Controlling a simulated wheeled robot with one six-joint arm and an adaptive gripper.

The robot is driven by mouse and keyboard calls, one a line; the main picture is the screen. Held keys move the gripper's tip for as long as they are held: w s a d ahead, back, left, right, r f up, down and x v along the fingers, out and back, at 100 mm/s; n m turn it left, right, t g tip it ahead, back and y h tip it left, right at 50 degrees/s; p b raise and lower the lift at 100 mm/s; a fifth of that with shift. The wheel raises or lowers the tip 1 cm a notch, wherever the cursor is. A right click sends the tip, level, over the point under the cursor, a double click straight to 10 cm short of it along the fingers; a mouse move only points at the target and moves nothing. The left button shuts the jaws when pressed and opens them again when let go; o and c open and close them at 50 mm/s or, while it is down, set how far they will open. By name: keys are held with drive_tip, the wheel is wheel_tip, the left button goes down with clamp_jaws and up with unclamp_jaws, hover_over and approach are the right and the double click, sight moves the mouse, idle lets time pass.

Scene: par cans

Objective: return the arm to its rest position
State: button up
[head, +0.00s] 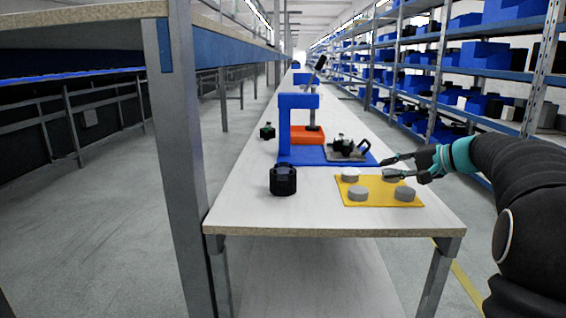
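My gripper (390,167) is at the right side of the table, just above the far right part of a yellow mat (378,194). Its two fingers are spread and point left, and I see nothing held between them. My dark arm comes in from the right edge of the picture. Several grey round cans rest on the mat: one at the far left (350,175), one at the near left (358,194), one at the near right (404,194), and one at the far right (392,178) partly hidden under the gripper.
A black knobbed cylinder (283,180) stands on the white table (300,218) left of the mat. Behind are a blue fixture (285,130), an orange tray (307,136) and a small dark device (343,145). A grey post (180,120) rises at left; shelves with blue bins (480,55) line the right.

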drive_tip(key=s+a+g+h, duration=0.1)
drive_tip(key=s+a, duration=0.3)
drive_tip(key=s+a+n+g+h+p, duration=0.1)
drive_tip(key=s+a, duration=0.3)
drive_tip(key=shift+s, duration=0.35)
drive_tip(key=s+a+f+n+h+p, duration=0.1)
drive_tip(key=s+f+n+h, duration=0.1)
drive_tip(key=s, duration=0.7)
drive_tip(key=s+a+f+n+g+h+p, duration=0.1)
drive_tip(key=s+f+n+h+p, duration=0.1)
drive_tip(key=s, duration=0.8)
drive_tip(key=s+a+f+n+h+p, duration=0.1)
drive_tip(key=s+a+f+h+p, duration=0.1)
drive_tip(key=s+f, duration=0.4)
drive_tip(key=s+h, duration=0.1)
drive_tip(key=s, duration=0.3)
drive_tip(key=shift+s+n+g, duration=0.2)
drive_tip(key=shift+n+g, duration=0.1)
drive_tip(key=shift+n, duration=0.1)
